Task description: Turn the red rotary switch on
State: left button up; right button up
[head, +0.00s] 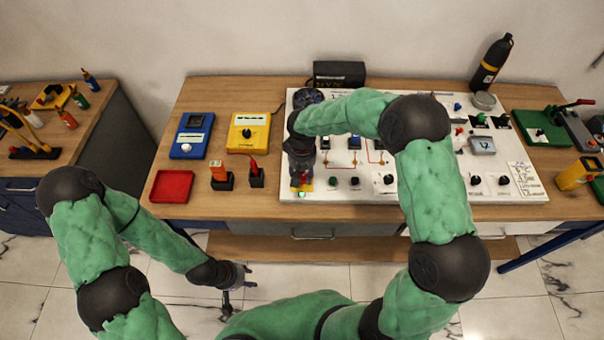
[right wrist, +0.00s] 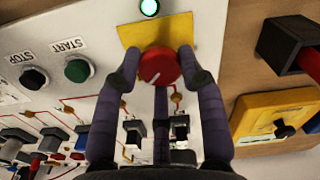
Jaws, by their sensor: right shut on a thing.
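The red rotary switch (right wrist: 160,67) sits on a yellow plate (right wrist: 172,32) on the white panel. My right gripper (right wrist: 160,68) has its fingers closed on both sides of the red knob in the right wrist view. A white mark shows on the knob's face. A round lamp (right wrist: 149,7) beside the yellow plate glows pale green; it also shows in the head view (head: 302,195).
The white panel (head: 450,185) carries other switches, knobs and START and STOP buttons (right wrist: 77,69). Left of it are a yellow meter (head: 248,132), a blue meter (head: 192,135), a red tray (head: 172,186) and two dark sockets with leads. A black bottle (head: 491,65) stands at the back right.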

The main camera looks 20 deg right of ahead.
aim_at(302, 176)
jog(key=o, duration=1.1)
jog(key=shift+o, duration=0.2)
notch_tip(302, 176, up, 12)
dwell(0.3)
